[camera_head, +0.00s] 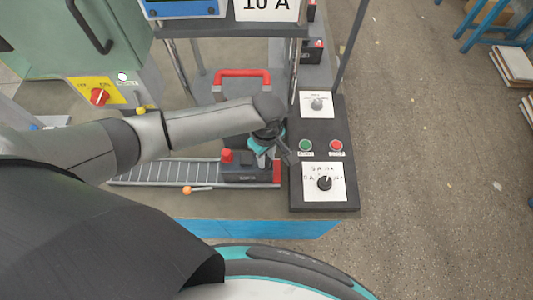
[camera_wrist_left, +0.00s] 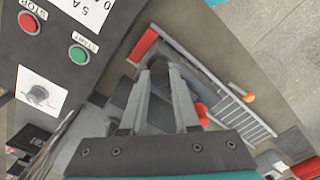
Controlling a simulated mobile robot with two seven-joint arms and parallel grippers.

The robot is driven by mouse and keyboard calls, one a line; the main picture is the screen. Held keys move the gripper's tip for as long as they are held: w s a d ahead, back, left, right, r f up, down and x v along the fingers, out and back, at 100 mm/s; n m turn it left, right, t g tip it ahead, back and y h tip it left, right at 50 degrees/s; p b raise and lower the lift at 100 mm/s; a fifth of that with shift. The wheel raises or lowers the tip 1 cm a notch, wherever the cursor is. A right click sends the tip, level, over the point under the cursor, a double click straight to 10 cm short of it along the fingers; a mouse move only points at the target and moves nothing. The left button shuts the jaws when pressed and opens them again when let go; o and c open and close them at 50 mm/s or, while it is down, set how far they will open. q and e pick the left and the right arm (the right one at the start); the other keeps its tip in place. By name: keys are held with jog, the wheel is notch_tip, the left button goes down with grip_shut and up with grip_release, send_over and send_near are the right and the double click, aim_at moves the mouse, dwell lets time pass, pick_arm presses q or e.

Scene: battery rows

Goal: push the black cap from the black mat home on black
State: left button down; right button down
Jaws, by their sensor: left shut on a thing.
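The dark battery (camera_head: 250,178) sits on the roller track, against a red end stop (camera_head: 277,172). A red cap (camera_head: 227,155) stands on its left part; it also shows beside my fingers in the left wrist view (camera_wrist_left: 202,114). My left gripper (camera_head: 266,158) is low over the battery's right part, where the black terminal is hidden. In the left wrist view its fingers (camera_wrist_left: 160,72) are close together on a small dark thing, which looks like the black cap. I cannot tell how far it sits on the terminal. I cannot make out the black mat.
The control box (camera_head: 318,195) with knobs, a green button and a red button stands close right of my gripper. The roller track (camera_head: 160,172) runs left, with an orange knob (camera_head: 187,190) in front. A red handle (camera_head: 242,74) and posts stand behind.

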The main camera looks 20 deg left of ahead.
pick_arm(q)
jog(key=shift+f, duration=0.5)
dwell(1.0)
jog(key=shift+c, duration=0.4)
grip_release()
jog(key=shift+r+p, duration=3.55)
jog(key=shift+p, duration=0.75)
